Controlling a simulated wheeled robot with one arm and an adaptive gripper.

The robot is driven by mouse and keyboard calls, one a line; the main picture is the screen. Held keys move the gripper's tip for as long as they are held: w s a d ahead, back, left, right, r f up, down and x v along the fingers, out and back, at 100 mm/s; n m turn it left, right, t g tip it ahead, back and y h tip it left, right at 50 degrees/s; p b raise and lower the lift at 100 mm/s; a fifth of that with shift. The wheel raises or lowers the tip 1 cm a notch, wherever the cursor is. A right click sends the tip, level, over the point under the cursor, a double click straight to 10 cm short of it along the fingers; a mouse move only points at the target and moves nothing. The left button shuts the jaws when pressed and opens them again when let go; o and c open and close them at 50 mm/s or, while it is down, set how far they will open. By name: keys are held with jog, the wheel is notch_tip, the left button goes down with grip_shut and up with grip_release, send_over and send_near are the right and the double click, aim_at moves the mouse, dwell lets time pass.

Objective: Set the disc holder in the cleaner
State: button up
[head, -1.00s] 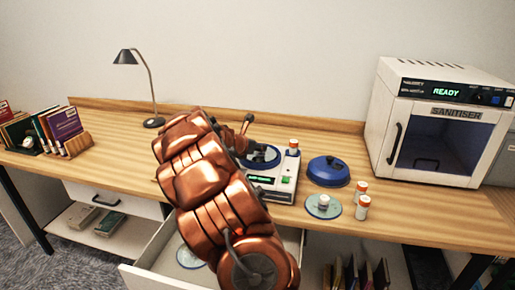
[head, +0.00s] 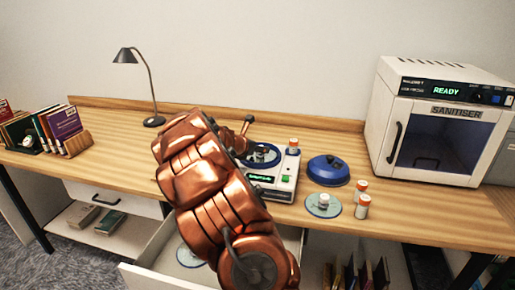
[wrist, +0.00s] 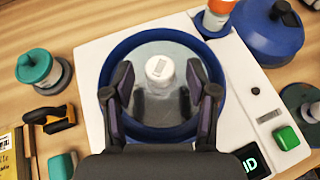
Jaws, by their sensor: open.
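The cleaner is probably the white machine (head: 284,189) with a blue round basin, a green-lit display and a green button; its basin rim (wrist: 112,62) shows in the wrist view. A clear disc with a white knob (wrist: 159,70), which looks like the disc holder, lies inside the basin. My gripper (wrist: 160,88) is open over the basin, one finger on each side of the knob with gaps between. In the head view my arm hides part of the basin. A similar disc with a white knob (head: 324,206) lies on the desk.
A blue lid (head: 328,170) sits right of the machine. A sanitiser (head: 440,120) stands right. A teal-capped container (wrist: 40,70) is left. A drawer (head: 150,272) is open below.

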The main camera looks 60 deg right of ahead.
jog(key=shift+a+r, duration=0.2)
jog(key=shift+r, duration=0.05)
jog(key=b+v, duration=0.1)
jog(key=v, duration=1)
jog(key=shift+a, duration=0.3)
jog(key=shift+a+r, duration=0.1)
jog(key=shift+r, duration=0.05)
jog(key=s+a+f+m+y, duration=0.3)
jog(key=s+a+m, duration=0.3)
jog(key=a, duration=0.9)
jog(key=s+a+f+m+g+y, duration=0.1)
jog(key=s+a+m+y, duration=0.4)
jog(key=s+a, duration=0.6)
jog(key=s+a+f+m+g+y, duration=0.1)
jog(key=s+a+f+m+y, duration=0.3)
jog(key=a, duration=1.5)
jog(key=s+m, duration=0.3)
jog(key=s, duration=0.2)
jog(key=shift+f, duration=0.35)
jog(key=shift+a, duration=0.15)
